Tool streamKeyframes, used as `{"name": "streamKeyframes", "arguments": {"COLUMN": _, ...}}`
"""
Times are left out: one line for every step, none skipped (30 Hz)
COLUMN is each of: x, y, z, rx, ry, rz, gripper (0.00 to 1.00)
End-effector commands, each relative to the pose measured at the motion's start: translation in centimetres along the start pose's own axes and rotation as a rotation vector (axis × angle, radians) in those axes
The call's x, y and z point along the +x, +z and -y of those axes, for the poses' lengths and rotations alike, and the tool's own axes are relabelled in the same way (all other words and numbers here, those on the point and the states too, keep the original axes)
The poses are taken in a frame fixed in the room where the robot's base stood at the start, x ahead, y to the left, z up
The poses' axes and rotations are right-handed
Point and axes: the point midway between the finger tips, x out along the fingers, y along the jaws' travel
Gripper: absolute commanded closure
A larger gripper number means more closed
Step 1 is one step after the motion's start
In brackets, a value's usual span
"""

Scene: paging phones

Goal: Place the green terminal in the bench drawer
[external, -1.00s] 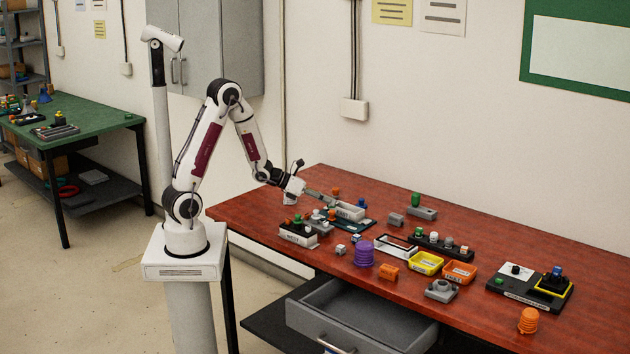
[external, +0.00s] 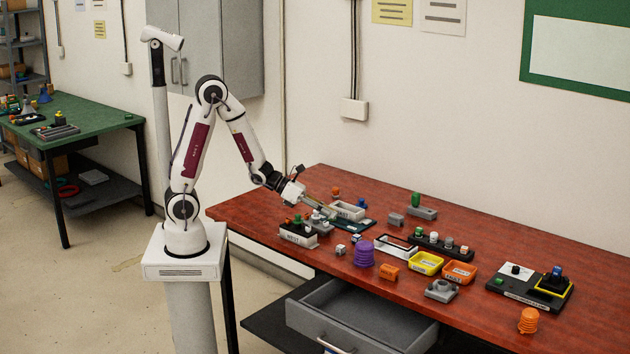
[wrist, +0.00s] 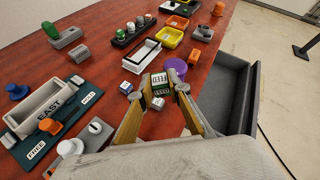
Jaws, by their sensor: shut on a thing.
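In the wrist view my gripper (wrist: 161,88) is shut on the green terminal (wrist: 161,91), a small block with a white printed label on its upper face. The block sits between the two fingertips, above the red bench top. In the external view my gripper (external: 331,212) is over the left part of the bench, and the held block is too small to make out. The grey bench drawer (external: 389,338) stands open below the front edge of the bench. It also shows in the wrist view (wrist: 247,92), right of the gripper, and its visible inside looks empty.
Two small labelled blocks (wrist: 157,103) (wrist: 126,88) lie near the fingertips. A purple ribbed piece (external: 364,254) stands close to the front edge. The EAST tray (external: 347,211) and the WEST box (external: 298,239) flank the gripper. Yellow (external: 426,263) and orange (external: 459,273) trays sit farther right.

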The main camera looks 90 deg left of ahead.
Motion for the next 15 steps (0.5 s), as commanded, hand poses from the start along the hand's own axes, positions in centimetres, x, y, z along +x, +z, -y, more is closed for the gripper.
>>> {"name": "streamKeyframes", "arguments": {"x": 0.01, "y": 0.01, "z": 0.00, "rx": 0.000, "ry": 0.000, "rz": 0.000, "gripper": 0.99}}
{"name": "streamKeyframes", "arguments": {"x": 0.01, "y": 0.01, "z": -0.01, "rx": 0.000, "ry": 0.000, "rz": 0.000, "gripper": 0.99}}
{"name": "streamKeyframes", "arguments": {"x": 0.00, "y": 0.01, "z": -0.02, "rx": 0.000, "ry": 0.000, "rz": 0.000, "gripper": 0.99}}
{"name": "streamKeyframes", "arguments": {"x": 0.00, "y": 0.01, "z": -0.03, "rx": 0.000, "ry": 0.000, "rz": 0.001, "gripper": 0.99}}
{"name": "streamKeyframes", "arguments": {"x": 0.00, "y": 0.01, "z": -0.03, "rx": 0.000, "ry": 0.000, "rz": 0.000, "gripper": 0.99}}
{"name": "streamKeyframes", "arguments": {"x": 0.00, "y": 0.01, "z": -0.04, "rx": 0.000, "ry": 0.001, "rz": 0.001, "gripper": 0.99}}
{"name": "streamKeyframes", "arguments": {"x": 0.00, "y": 0.01, "z": -0.04, "rx": 0.000, "ry": 0.001, "rz": 0.001, "gripper": 0.99}}
{"name": "streamKeyframes", "arguments": {"x": 0.00, "y": 0.02, "z": -0.05, "rx": 0.001, "ry": 0.001, "rz": 0.001, "gripper": 0.99}}
{"name": "streamKeyframes", "arguments": {"x": 0.00, "y": 0.02, "z": -0.05, "rx": 0.002, "ry": 0.002, "rz": 0.001, "gripper": 0.99}}
{"name": "streamKeyframes", "arguments": {"x": 0.00, "y": 0.02, "z": -0.05, "rx": 0.004, "ry": 0.003, "rz": 0.001, "gripper": 0.99}}
{"name": "streamKeyframes", "arguments": {"x": -0.01, "y": 0.02, "z": -0.07, "rx": 0.007, "ry": 0.005, "rz": 0.001, "gripper": 0.99}}
{"name": "streamKeyframes", "arguments": {"x": -0.01, "y": 0.00, "z": -0.12, "rx": 0.011, "ry": 0.008, "rz": 0.001, "gripper": 0.99}}
{"name": "streamKeyframes", "arguments": {"x": 0.02, "y": -0.10, "z": -0.18, "rx": 0.013, "ry": 0.011, "rz": 0.000, "gripper": 0.99}}
{"name": "streamKeyframes", "arguments": {"x": 0.06, "y": -0.24, "z": -0.25, "rx": 0.015, "ry": 0.013, "rz": 0.000, "gripper": 0.99}}
{"name": "streamKeyframes", "arguments": {"x": 0.13, "y": -0.47, "z": -0.37, "rx": 0.018, "ry": 0.016, "rz": -0.001, "gripper": 0.99}}
